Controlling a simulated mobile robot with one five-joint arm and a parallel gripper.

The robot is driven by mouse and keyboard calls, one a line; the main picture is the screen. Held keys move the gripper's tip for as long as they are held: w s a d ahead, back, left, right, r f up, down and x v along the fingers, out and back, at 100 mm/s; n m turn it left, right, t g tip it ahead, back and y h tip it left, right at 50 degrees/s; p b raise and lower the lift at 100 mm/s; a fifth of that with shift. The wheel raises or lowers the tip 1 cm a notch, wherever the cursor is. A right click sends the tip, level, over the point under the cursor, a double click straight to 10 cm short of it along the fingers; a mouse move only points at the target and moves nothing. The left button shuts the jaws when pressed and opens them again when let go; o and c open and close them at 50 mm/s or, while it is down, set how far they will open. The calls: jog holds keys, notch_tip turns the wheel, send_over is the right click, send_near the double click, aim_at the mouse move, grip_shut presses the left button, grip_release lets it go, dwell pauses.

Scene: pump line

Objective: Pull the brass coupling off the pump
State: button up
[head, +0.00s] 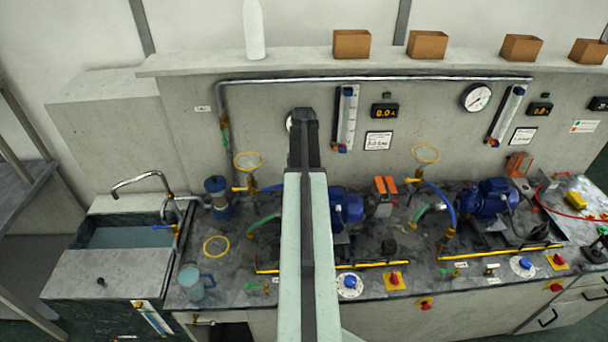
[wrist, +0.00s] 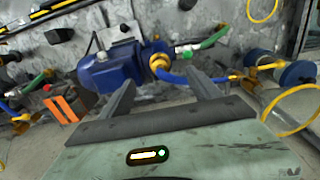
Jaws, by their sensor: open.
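In the wrist view a blue pump (wrist: 108,72) has a brass coupling (wrist: 159,62) at its right end, where a blue hose (wrist: 190,79) and a green hose (wrist: 214,38) show close by. My gripper (wrist: 159,77) is open and empty, with one finger on each side of the coupling in the picture. I cannot tell the depth gap between fingertips and coupling; no contact is visible. In the head view my arm covers part of this pump (head: 348,205) and hides its coupling and my gripper.
A second blue pump (head: 492,196) with blue and green hoses stands to the right. Yellow rings (head: 216,246), a blue-capped filter (head: 217,197) and a jug (head: 193,283) are left of my arm. A sink (head: 125,232) is further left. Yellow rails run along the bench front.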

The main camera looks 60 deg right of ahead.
jog(key=shift+f+b, duration=2.2)
jog(key=shift+f, duration=0.15)
jog(key=shift+f, duration=0.1)
jog(key=shift+f+b, duration=0.85)
jog(key=shift+b, duration=0.1)
grip_shut()
